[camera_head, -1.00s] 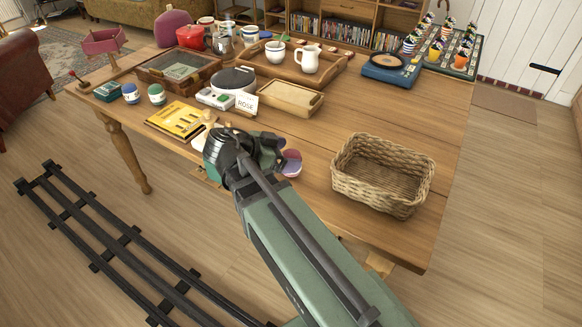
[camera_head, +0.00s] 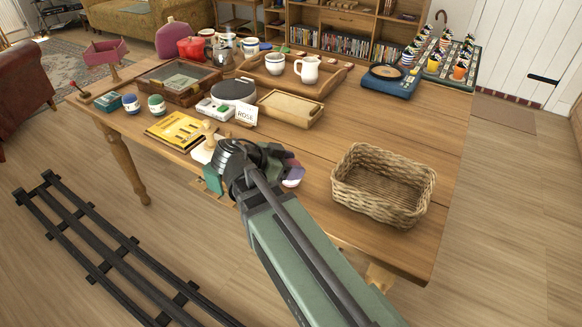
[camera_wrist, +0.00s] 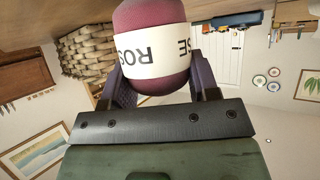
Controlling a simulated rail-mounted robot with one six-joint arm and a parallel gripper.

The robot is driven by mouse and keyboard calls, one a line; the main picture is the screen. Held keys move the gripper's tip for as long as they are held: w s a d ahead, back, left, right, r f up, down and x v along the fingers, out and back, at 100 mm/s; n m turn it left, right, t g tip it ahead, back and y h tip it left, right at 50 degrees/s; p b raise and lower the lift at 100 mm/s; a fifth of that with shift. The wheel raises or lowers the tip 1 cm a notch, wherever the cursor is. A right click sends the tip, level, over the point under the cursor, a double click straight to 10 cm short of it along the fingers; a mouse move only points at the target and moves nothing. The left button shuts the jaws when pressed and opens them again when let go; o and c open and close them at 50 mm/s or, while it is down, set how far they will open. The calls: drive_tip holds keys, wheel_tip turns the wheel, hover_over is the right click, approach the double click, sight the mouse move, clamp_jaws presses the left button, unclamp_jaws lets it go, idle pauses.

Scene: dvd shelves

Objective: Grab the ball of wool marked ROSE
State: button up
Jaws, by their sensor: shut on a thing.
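The ball of wool marked ROSE (camera_wrist: 152,88) is deep pink-purple with a white paper band. In the wrist view the band's lettering reads upside down, and the ball sits between my two fingers, which press on its sides. My gripper (camera_wrist: 157,62) is shut on it. In the head view my gripper (camera_head: 275,165) is over the front of the table, and my wrist hides most of the ball (camera_head: 294,180); whether it touches the tabletop I cannot tell.
A wicker basket (camera_head: 345,192), empty, stands to the right of my gripper on the wooden table (camera_head: 420,250). A yellow book (camera_head: 177,130), a small wooden tray (camera_head: 291,108) and a white object with a knob (camera_head: 203,150) are to the left and behind. Bare tabletop lies behind the basket.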

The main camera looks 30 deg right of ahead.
sight(291, 163)
wheel_tip(291, 163, up, 20)
drive_tip(key=p, duration=1.9)
drive_tip(key=shift+f, duration=0.1)
